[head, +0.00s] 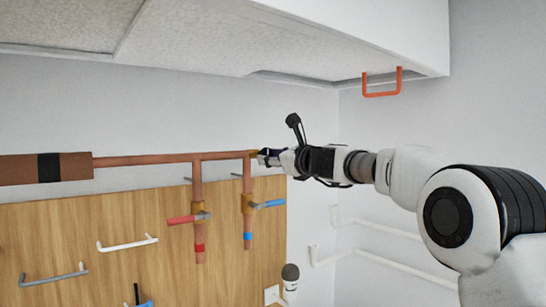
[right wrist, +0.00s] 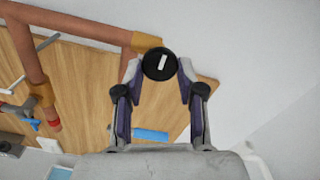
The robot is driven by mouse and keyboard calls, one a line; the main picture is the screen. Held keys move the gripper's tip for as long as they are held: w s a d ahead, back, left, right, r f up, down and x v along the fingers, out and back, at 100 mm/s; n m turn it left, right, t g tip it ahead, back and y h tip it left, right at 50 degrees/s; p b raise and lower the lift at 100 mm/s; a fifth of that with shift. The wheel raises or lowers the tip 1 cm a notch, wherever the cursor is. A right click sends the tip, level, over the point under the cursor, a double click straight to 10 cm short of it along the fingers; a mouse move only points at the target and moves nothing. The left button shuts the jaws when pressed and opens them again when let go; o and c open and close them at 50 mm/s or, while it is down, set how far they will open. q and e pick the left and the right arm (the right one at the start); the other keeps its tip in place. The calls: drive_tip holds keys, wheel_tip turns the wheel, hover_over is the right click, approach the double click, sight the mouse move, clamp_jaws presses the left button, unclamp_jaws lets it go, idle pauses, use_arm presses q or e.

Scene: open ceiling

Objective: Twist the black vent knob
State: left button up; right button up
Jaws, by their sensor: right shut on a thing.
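The black vent knob (right wrist: 159,65) is round with a white bar mark on its face. It sits at the end of the copper pipe by a brass fitting (right wrist: 146,42) in the right wrist view. My right gripper (right wrist: 159,70) has its two fingertips closed on either side of the knob, touching it. The white mark is tilted slightly off upright. In the head view my right gripper (head: 262,158) meets the right end of the horizontal copper pipe (head: 150,160) and hides the knob. My left gripper is not in view.
Below the pipe, a red valve handle (head: 181,219) and a blue valve handle (head: 270,204) stick out before a wooden board (head: 130,240). White and grey bar handles sit on the board. A red bracket (head: 382,92) hangs from the ceiling edge. White pipes run along the right wall.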

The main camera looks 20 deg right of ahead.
drive_tip(key=shift+r, duration=0.35)
drive_tip(key=o, duration=1.1)
drive_tip(key=shift+c, duration=0.2)
drive_tip(key=shift+o, duration=0.3)
drive_tip(key=shift+w+a+f, duration=0.1)
drive_tip(key=shift+w+f, duration=0.1)
drive_tip(key=shift+f, duration=0.05)
drive_tip(key=shift+s, duration=0.1)
